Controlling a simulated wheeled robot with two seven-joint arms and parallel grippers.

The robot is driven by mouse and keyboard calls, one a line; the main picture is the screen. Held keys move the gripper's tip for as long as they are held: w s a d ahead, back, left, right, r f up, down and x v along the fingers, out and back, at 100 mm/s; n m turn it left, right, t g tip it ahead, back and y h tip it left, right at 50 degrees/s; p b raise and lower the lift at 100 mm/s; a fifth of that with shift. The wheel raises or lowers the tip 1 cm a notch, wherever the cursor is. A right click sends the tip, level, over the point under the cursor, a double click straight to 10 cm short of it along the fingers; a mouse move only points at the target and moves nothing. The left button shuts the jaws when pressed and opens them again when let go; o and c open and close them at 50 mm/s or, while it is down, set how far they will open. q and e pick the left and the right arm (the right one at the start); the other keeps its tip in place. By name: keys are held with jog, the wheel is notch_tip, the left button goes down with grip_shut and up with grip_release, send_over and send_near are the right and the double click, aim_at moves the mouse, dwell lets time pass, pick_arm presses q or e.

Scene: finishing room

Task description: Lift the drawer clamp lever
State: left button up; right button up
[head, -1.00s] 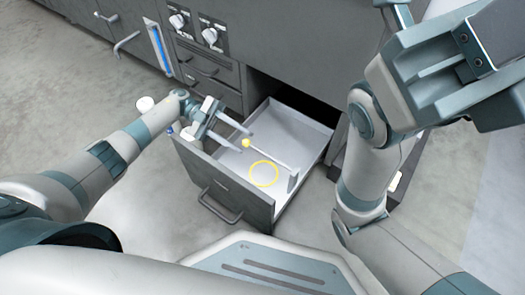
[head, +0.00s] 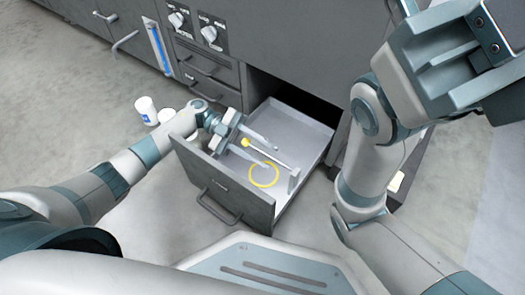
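The clamp lever (head: 270,157) is a thin pale bar with a yellow knob (head: 246,142) at its left end. It runs across the open grey drawer (head: 302,130) to a small upright mount (head: 293,180) near the drawer's right side. A yellow ring (head: 264,175) marks the drawer floor below the bar. My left gripper (head: 268,155) is open over the drawer, one finger on each side of the knob and bar in this view. I cannot tell whether it touches them. My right arm fills the right side, but I cannot make out its gripper fingers.
Grey cabinets with knobs (head: 178,20) and handles stand behind the drawer. A blue strip (head: 158,45) is on a cabinet front. White containers (head: 146,111) stand on the floor left of the drawer. The drawer front has a dark handle (head: 218,207). Open floor lies to the left.

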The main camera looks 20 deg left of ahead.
pick_arm(q)
grip_shut()
